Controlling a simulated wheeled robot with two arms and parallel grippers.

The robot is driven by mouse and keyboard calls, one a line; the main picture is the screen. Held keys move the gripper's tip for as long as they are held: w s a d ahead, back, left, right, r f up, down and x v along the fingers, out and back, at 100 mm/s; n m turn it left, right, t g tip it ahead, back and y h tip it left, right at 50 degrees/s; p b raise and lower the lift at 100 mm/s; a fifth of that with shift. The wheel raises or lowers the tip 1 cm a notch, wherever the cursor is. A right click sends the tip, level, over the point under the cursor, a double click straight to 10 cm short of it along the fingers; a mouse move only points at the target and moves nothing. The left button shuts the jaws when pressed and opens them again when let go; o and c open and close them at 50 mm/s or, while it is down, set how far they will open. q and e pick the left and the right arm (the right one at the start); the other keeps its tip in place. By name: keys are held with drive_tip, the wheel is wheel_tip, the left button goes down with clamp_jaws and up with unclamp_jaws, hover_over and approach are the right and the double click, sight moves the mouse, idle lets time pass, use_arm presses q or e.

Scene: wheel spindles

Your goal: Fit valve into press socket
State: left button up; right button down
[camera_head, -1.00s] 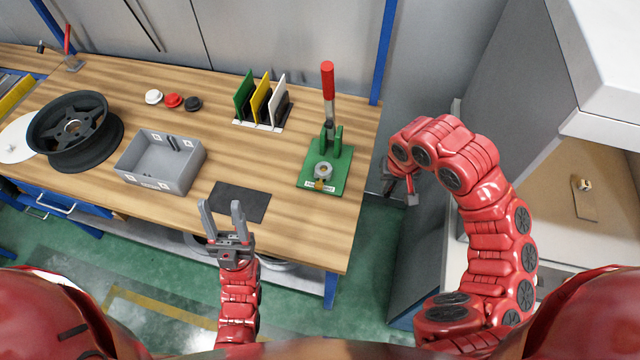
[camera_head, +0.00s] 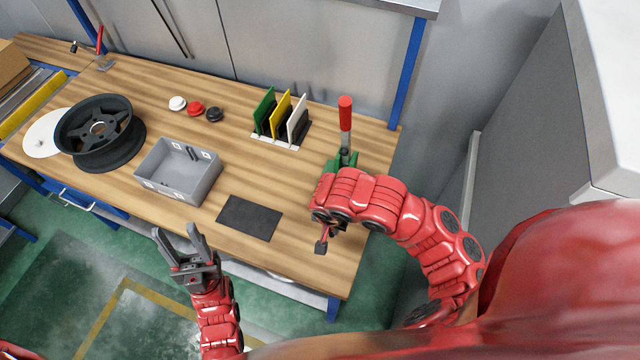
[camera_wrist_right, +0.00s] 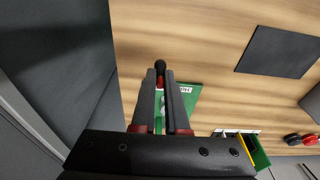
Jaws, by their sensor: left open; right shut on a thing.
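The green press (camera_head: 344,158) stands at the right end of the bench with its red-topped lever (camera_head: 345,114) upright. My right arm hides its base and socket in the head view. My right gripper (camera_head: 322,236) hangs in front of the press, above the bench. In the right wrist view, its fingers (camera_wrist_right: 161,78) are closed on the valve (camera_wrist_right: 160,68), which shows a dark rounded end and a red part. Part of the green base (camera_wrist_right: 187,98) shows behind the fingers. My left gripper (camera_head: 180,240) is open and empty, in front of the bench edge.
A dark mat (camera_head: 249,218) lies left of my right gripper. A grey box (camera_head: 150,186), a black wheel (camera_head: 128,145), coloured caps (camera_head: 196,108) and a rack of upright plates (camera_head: 283,113) stand farther left and back. A blue post (camera_head: 409,75) rises behind the press.

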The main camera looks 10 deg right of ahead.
drive_tip(key=w+d, duration=0.1)
drive_tip(key=w, duration=0.3)
drive_tip(key=w+d, duration=0.1)
drive_tip(key=w, duration=0.3)
drive_tip(key=w+d+f, duration=0.1)
drive_tip(key=w+d, duration=0.1)
drive_tip(key=w, duration=0.2)
drive_tip(key=shift+w+d, duration=0.1)
drive_tip(key=shift+w, duration=0.1)
drive_tip(key=shift+w+d+f, duration=0.1)
drive_tip(key=shift+w+d, duration=0.1)
drive_tip(key=shift+w, duration=0.25)
drive_tip(key=shift+w+d+f, duration=0.1)
drive_tip(key=shift+w+d, duration=0.05)
drive_tip(key=shift+w, duration=0.25)
drive_tip(key=shift+f+p, duration=0.4)
drive_tip(key=shift+p, duration=0.05)
drive_tip(key=shift+f+p, duration=0.5)
drive_tip(key=shift+f, duration=0.85)
drive_tip(key=shift+d, duration=0.1)
